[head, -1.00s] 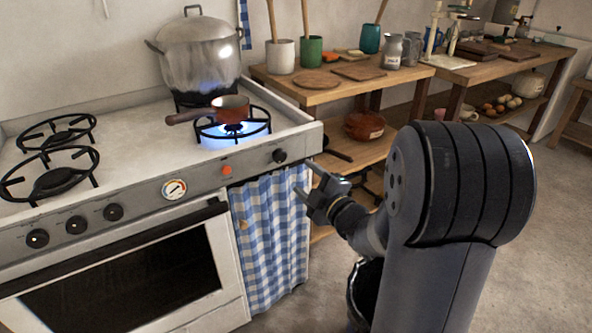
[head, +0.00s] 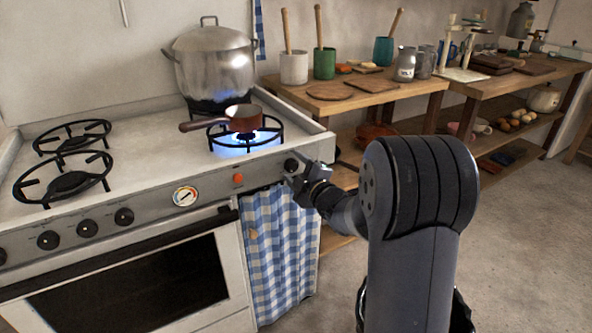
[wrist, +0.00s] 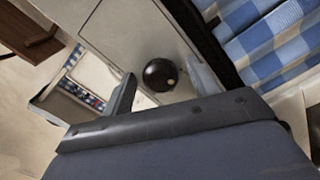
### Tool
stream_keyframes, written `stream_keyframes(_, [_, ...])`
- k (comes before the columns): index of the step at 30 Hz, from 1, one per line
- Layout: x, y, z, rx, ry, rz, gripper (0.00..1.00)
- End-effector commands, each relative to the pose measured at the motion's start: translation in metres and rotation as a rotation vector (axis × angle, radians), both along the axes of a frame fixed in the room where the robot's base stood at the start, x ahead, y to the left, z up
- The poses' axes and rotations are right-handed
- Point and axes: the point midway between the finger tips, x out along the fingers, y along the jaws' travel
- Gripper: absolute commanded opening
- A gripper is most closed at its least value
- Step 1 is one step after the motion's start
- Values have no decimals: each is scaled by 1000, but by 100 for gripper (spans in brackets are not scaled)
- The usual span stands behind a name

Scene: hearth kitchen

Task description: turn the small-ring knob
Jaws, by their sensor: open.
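A round black knob (head: 291,165) sits at the right end of the stove's front panel, below a lit ring (head: 246,138) with blue flame. My gripper (head: 297,177) is open right in front of this knob and partly covers it in the head view. In the wrist view the knob (wrist: 160,74) shows with a pale spot on its face, in the gap between my two fingers (wrist: 163,88). I cannot tell whether the fingers touch it.
A small red-brown pan (head: 244,117) stands on the lit ring, its handle pointing left. A large pot (head: 213,65) stands behind. A red button (head: 238,179) and a dial (head: 186,196) lie left of the knob. A checked curtain (head: 280,250) hangs below.

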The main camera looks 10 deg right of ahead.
Motion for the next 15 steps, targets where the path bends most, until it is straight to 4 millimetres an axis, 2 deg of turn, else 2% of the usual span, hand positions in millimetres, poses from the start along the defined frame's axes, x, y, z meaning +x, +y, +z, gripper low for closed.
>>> stream_keyframes(3, [0,0,0,0,0,0,55])
stream_keyframes(15, [0,0,0,0,0,0,23])
